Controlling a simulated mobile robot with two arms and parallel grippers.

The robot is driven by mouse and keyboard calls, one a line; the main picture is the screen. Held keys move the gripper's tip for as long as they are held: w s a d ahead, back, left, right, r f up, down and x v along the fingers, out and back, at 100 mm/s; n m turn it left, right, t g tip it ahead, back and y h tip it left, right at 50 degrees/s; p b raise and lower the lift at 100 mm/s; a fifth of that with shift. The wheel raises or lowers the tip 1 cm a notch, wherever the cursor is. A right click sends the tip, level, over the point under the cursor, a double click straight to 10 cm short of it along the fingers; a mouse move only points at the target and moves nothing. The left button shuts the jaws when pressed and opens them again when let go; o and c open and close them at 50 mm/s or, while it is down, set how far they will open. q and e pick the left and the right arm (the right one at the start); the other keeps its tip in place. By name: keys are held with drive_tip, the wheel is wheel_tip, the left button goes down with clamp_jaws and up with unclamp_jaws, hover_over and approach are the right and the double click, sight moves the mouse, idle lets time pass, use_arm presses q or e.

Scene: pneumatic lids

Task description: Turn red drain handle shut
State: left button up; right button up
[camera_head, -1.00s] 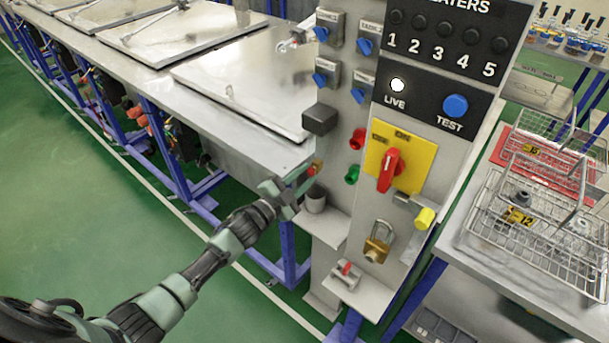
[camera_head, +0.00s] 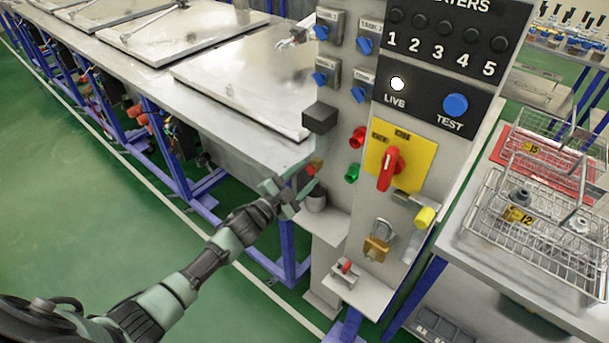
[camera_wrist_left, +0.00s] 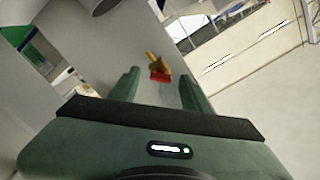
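The drain handle is small and red (camera_wrist_left: 160,76), on a brass-yellow valve body (camera_wrist_left: 155,61). In the left wrist view it lies between the lines of my two fingers, near their tips. In the head view the red handle (camera_head: 311,170) sits low at the tank's end, beside the grey control panel, partly hidden by my gripper. My left gripper (camera_head: 300,182) is just left of and below it. In the left wrist view the gripper (camera_wrist_left: 158,76) has its fingers apart, with no clear contact with the handle. My right gripper is not in view.
The control panel (camera_head: 345,215) stands close on the right, with a red rotary switch (camera_head: 388,170), a brass padlock (camera_head: 377,248) and a small ledge (camera_head: 357,294). A grey cup (camera_head: 316,200) is just below the handle. Open green floor (camera_head: 90,220) lies left.

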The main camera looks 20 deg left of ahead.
use_arm(q)
drive_tip(key=b+v, duration=0.1)
drive_tip(key=v, duration=0.6)
drive_tip(key=shift+s+b, duration=0.4)
drive_tip(key=shift+a, duration=0.1)
drive_tip(key=s+a+f+n+g+y+b, duration=0.15)
drive_tip(key=s+f, duration=0.35)
drive_tip(key=f, duration=0.6)
drive_tip(key=s+a+f+n+g+y, duration=0.2)
drive_tip(key=s+f+n+g, duration=0.15)
drive_tip(key=f, duration=0.85)
drive_tip(key=s+a+f+n+g+y+b, duration=0.1)
drive_tip(key=s+a+f+n+g+y, duration=0.1)
drive_tip(key=s+f, duration=0.65)
drive_tip(key=s+d+f+n+g+b, duration=0.1)
drive_tip(key=s+d+f+g, duration=0.1)
drive_tip(key=s+f, duration=0.5)
drive_tip(key=s+d+f+n+g, duration=0.1)
drive_tip(key=s+f+g, duration=0.3)
drive_tip(key=s+f, duration=0.4)
drive_tip(key=s+d+f+n+g+b, duration=0.1)
drive_tip(key=s+d+f+g, duration=0.2)
drive_tip(key=s+f, duration=0.5)
drive_tip(key=s, duration=1)
drive_tip(key=shift+f+y+b, duration=0.15)
drive_tip(key=shift+y+b, duration=0.15)
drive_tip(key=shift+y, duration=0.05)
